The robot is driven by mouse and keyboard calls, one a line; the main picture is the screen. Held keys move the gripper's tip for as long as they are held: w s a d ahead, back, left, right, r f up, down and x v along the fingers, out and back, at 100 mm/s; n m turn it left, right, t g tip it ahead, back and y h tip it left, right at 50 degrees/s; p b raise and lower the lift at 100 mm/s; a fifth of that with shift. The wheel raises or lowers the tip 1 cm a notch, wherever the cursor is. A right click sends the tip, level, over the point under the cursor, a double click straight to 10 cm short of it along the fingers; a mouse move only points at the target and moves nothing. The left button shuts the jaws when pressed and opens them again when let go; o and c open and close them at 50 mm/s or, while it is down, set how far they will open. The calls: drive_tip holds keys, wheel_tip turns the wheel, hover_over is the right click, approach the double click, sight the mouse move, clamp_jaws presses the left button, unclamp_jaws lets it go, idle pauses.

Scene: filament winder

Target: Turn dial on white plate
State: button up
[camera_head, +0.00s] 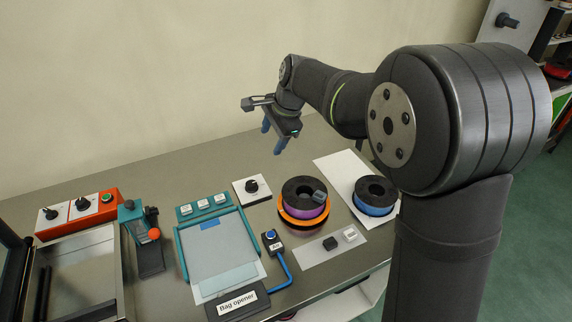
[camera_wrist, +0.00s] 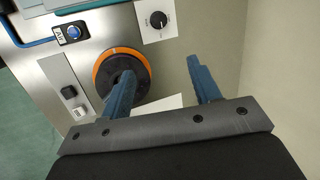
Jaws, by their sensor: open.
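A black dial (camera_head: 252,185) sits on a small white plate (camera_head: 241,198) at the back of the bench, between the teal bag opener and the spools. In the wrist view the black dial (camera_wrist: 158,19) is at the top centre on its white plate (camera_wrist: 149,36), with small markings around it. My gripper (camera_head: 272,140) is above the bench, up and to the right of the dial, with its fingers pointing down. In the wrist view my gripper's (camera_wrist: 160,75) two blue fingers are spread apart with nothing between them. It does not touch the dial.
Stacked purple and orange spools (camera_head: 303,207) stand right of the plate, a blue spool (camera_head: 374,196) farther right. The teal bag opener (camera_head: 183,240) lies left. A blue-button box (camera_head: 272,240) with a cable is in front. An orange panel (camera_head: 103,214) with dials is at the far left.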

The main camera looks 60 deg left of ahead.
drive_tip(key=s+a+f+n+t, duration=0.1)
drive_tip(key=s+f+n+t, duration=0.15)
drive_tip(key=n, duration=0.45)
drive_tip(key=s+f+n+t, duration=0.1)
drive_tip(key=s+f+n, duration=0.3)
drive_tip(key=n, duration=0.3)
approach(251, 184)
drive_tip(key=shift+n, duration=0.3)
drive_tip(key=x, duration=0.8)
drive_tip(key=shift+w+a+f, duration=0.15)
drive_tip(key=shift+f, duration=0.2)
drive_tip(key=shift+c, duration=0.3)
drive_tip(key=c, duration=0.9)
